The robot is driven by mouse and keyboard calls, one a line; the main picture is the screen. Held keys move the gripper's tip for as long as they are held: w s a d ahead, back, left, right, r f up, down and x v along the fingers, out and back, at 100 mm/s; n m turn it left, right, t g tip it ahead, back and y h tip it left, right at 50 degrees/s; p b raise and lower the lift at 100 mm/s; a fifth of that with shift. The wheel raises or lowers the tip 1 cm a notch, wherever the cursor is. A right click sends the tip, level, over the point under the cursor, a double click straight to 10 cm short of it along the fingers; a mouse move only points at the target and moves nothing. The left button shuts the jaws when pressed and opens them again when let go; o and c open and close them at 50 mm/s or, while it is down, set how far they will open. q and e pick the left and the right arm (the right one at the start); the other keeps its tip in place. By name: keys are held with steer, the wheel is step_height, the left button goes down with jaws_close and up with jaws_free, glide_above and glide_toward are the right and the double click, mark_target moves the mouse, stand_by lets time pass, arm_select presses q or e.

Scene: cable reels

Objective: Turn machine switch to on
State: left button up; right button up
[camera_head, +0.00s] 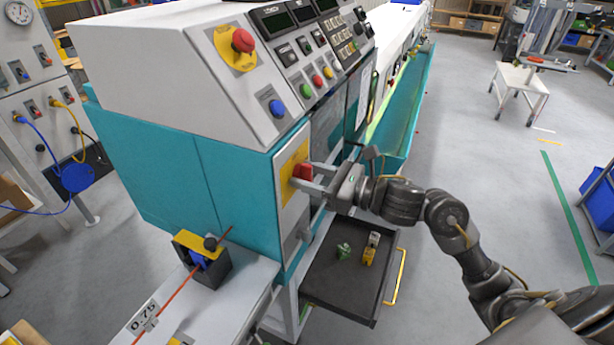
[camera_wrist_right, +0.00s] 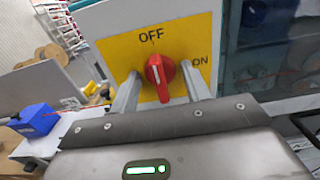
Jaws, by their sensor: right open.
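The machine switch is a red rotary knob (camera_wrist_right: 159,70) on a yellow plate (camera_wrist_right: 119,45) marked OFF at the top and ON at the right. The knob's white line points up, toward OFF. In the head view the red knob (camera_head: 303,171) sits on the end face of the teal and white machine (camera_head: 235,165). My right gripper (camera_head: 310,177) is at the switch, and its two fingers (camera_wrist_right: 160,93) stand open on either side of the knob. I cannot tell whether either finger touches it. My left gripper is not in view.
Below the switch is a dark open drawer (camera_head: 335,288) with small green and yellow parts. A white bench (camera_head: 230,305) with a red cable through a guide stands at the lower left. A red emergency button (camera_head: 243,41) is above.

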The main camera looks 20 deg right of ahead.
steer(key=c, duration=0.6)
steer(key=m+p, duration=0.1)
steer(key=m, duration=0.2)
steer(key=shift+r+p, duration=0.1)
steer(key=shift+p, duration=0.2)
steer(key=m+p, duration=0.2)
steer(key=m, duration=0.2)
steer(key=shift+m, duration=0.3)
steer(key=m+p, duration=0.3)
steer(key=m, duration=0.1)
steer(key=shift+m+p, duration=2.3)
steer(key=shift+m, duration=0.5)
steer(key=o, duration=0.8)
steer(key=shift+c, duration=0.2)
steer(key=v, duration=0.8)
steer(key=shift+b, duration=0.35)
